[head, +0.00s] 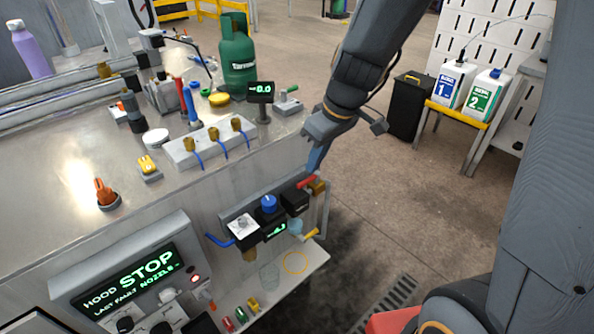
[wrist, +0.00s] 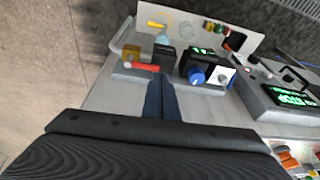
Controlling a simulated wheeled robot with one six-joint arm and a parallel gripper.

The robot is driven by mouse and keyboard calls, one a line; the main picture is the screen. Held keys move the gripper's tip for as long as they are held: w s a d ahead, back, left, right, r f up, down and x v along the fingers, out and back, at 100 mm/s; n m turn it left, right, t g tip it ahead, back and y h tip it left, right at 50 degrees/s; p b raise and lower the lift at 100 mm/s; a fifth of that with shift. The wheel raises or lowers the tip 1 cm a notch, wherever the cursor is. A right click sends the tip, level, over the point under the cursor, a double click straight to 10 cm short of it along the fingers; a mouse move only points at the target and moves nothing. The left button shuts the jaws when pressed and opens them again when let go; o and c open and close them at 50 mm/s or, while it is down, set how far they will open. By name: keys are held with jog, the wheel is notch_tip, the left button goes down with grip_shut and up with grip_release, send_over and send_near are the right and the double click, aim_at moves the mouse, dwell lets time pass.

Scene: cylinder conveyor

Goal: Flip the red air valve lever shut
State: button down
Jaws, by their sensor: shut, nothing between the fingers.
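I cannot tell whether the fingertips touch the lever.
A blue knob (head: 268,203) and a gauge display stand left of the valve block. Above on the bench are a manifold with brass fittings (head: 211,143), a display (head: 260,92) and a green gas bottle (head: 237,55).

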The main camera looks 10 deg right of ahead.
jog(key=shift+w+a+r+n, duration=0.2)
jog(key=shift+w+a+n, duration=0.15)
jog(key=shift+w, duration=0.3)
jog(key=shift+w+a+r+n, duration=0.2)
jog(key=shift+w+a+n, duration=0.15)
jog(key=shift+w, duration=0.25)
jog(key=x, duration=1)
jog(key=shift+w+a+r, duration=0.1)
jog(key=shift+w, duration=0.1)
jog(key=shift+s+y+b, duration=0.1)
jog(key=shift+y+b, duration=0.2)
jog(key=shift+b, duration=0.25)
